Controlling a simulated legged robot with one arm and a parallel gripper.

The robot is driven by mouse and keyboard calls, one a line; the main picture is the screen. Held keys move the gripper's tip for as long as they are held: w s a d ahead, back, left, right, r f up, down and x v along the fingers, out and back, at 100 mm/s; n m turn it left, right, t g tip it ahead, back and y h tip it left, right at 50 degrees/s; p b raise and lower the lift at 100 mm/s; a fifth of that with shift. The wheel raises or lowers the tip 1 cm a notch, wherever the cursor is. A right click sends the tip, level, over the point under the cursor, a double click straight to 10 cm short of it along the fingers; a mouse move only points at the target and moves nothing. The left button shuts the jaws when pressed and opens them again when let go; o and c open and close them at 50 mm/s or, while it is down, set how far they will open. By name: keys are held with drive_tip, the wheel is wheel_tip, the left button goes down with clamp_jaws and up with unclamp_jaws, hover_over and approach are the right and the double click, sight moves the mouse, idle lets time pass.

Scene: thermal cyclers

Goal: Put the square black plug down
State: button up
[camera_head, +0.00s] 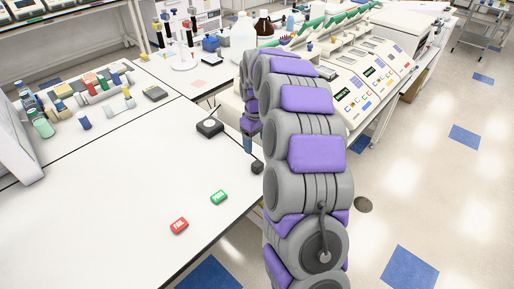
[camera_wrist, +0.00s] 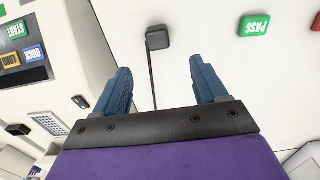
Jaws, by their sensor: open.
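The square black plug (camera_head: 256,167) rests on the white bench near its right edge, beside my arm. In the wrist view the plug (camera_wrist: 157,38) lies beyond my fingertips, apart from them. A thin dark line runs from it down between the fingers. My gripper (camera_wrist: 160,66) is open, with two blue fingers spread wide and nothing held between them. In the head view my gripper (camera_head: 248,144) points down over the bench's right edge and is partly hidden by my arm.
A green PASS block (camera_head: 219,197) and a red FAIL block (camera_head: 179,225) lie on the front bench. A dark box (camera_head: 209,127) sits farther back. Thermal cyclers (camera_head: 360,85) stand to the right. The bench's front left is clear.

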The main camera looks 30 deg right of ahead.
drive_tip(key=s+a+r+m, duration=0.1)
drive_tip(key=s+a+r, duration=0.4)
drive_tip(key=s, duration=0.4)
drive_tip(key=s+a+r, duration=0.3)
drive_tip(key=s+a, duration=0.5)
drive_tip(key=s, duration=0.1)
drive_tip(key=s+a+m+g, duration=0.1)
drive_tip(key=s, duration=1)
drive_tip(key=s+a+f+m, duration=0.1)
drive_tip(key=s+a+m, duration=0.1)
drive_tip(key=s, duration=0.9)
drive_tip(key=shift+f+g, duration=0.3)
drive_tip(key=shift+g, duration=0.1)
